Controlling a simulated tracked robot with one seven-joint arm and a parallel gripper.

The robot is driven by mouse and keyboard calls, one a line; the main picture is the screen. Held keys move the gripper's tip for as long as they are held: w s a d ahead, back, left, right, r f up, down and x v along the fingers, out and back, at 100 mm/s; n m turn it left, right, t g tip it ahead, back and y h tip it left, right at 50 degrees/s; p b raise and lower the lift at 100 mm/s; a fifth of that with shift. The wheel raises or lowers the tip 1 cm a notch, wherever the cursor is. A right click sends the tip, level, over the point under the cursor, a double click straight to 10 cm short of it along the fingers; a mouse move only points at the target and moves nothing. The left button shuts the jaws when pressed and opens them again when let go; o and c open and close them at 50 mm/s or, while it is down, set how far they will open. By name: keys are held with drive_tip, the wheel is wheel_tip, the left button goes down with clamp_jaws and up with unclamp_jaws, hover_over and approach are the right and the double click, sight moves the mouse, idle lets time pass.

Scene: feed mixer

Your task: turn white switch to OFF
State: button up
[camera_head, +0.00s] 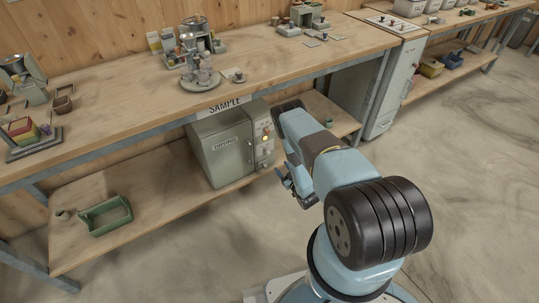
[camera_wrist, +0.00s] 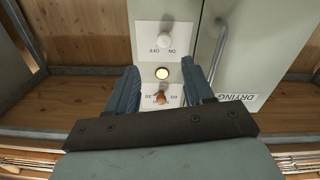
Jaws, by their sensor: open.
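The white switch (camera_wrist: 164,41) is a round knob on a white plate marked ON and OFF, which appears upside down in the wrist view. I cannot tell which mark it points at. It sits on the control strip of the grey-green DRYING cabinet (camera_head: 222,152). My gripper (camera_wrist: 160,66) is open and empty, its two blue fingers spread in front of the strip. The switch shows beyond the fingertips, not between them. In the head view my gripper (camera_head: 287,182) is low at the cabinet's right front, apart from it.
A lit round lamp (camera_wrist: 161,73) and an orange-brown dial (camera_wrist: 160,97) are on the same strip. The cabinet door handle (camera_wrist: 220,48) stands out beside it. The cabinet stands on a lower shelf under the workbench (camera_head: 130,98). A green tray (camera_head: 105,216) lies farther left.

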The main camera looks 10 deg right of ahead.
sight(269, 154)
drive_tip(key=x, duration=1.1)
drive_tip(key=shift+w+a, duration=0.1)
drive_tip(key=shift+a, duration=0.35)
clamp_jaws()
